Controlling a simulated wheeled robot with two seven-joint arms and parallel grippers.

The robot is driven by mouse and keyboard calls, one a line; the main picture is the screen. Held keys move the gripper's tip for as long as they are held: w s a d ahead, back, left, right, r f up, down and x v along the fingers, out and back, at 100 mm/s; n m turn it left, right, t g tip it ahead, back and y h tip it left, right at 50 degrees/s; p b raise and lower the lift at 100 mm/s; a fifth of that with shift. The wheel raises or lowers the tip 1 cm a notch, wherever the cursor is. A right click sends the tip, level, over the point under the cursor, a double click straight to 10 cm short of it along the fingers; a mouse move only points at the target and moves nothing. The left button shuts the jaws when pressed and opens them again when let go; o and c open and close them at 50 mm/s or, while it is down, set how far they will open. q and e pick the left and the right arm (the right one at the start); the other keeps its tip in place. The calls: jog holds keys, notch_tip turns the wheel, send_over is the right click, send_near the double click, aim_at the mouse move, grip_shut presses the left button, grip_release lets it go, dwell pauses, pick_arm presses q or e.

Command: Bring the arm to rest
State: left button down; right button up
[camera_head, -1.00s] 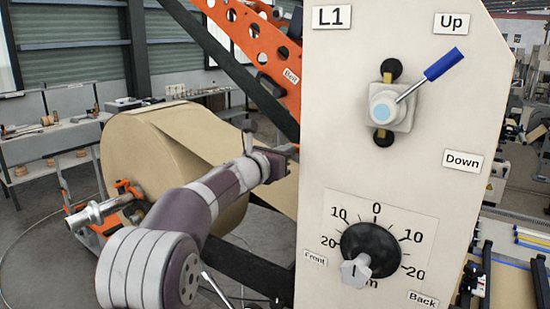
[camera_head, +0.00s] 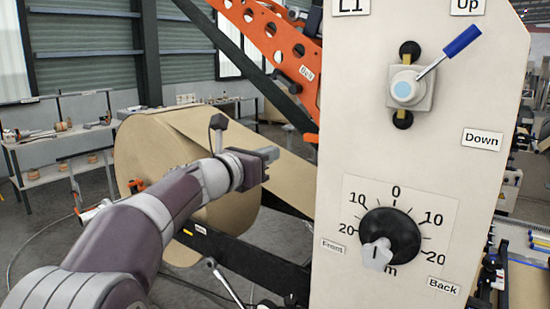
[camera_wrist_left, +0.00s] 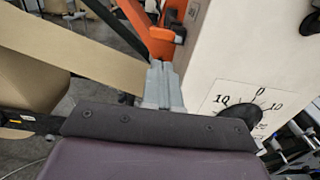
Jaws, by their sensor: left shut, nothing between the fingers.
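My left arm comes in from the lower left in the head view. Its gripper (camera_head: 268,154) is shut and empty, in front of the brown paper web and left of the cream control panel (camera_head: 338,190). In the left wrist view the closed grey fingers (camera_wrist_left: 163,85) point toward the orange frame, with the panel to their right. They look apart from the panel. My right gripper is not in view.
The panel carries a blue-handled lever (camera_head: 447,54), tilted toward Up, and a black dial (camera_head: 402,236). A large kraft roll (camera_head: 150,160) stands behind my arm. An orange arm (camera_head: 270,40) slants above. A workbench (camera_head: 60,135) stands at the back left.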

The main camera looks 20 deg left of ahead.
pick_arm(q)
jog(key=s+f+m+g+y, duration=0.2)
jog(key=s+f+m+g, duration=0.3)
jog(key=f+m, duration=0.6)
jog(key=s+f+m+g+y, duration=0.1)
jog(key=s+f+m+g, duration=0.45)
jog(key=f, duration=1.05)
jog(key=s+d+f+m+g+y+b, duration=0.1)
jog(key=s+f+m+g, duration=0.4)
jog(key=s+f+m, duration=1)
jog(key=s+d+y, duration=0.1)
jog(key=s+y, duration=0.1)
jog(key=s, duration=0.1)
jog(key=shift+s+f+m+b, duration=0.35)
jog(key=shift+b, duration=0.05)
jog(key=shift+d, duration=0.1)
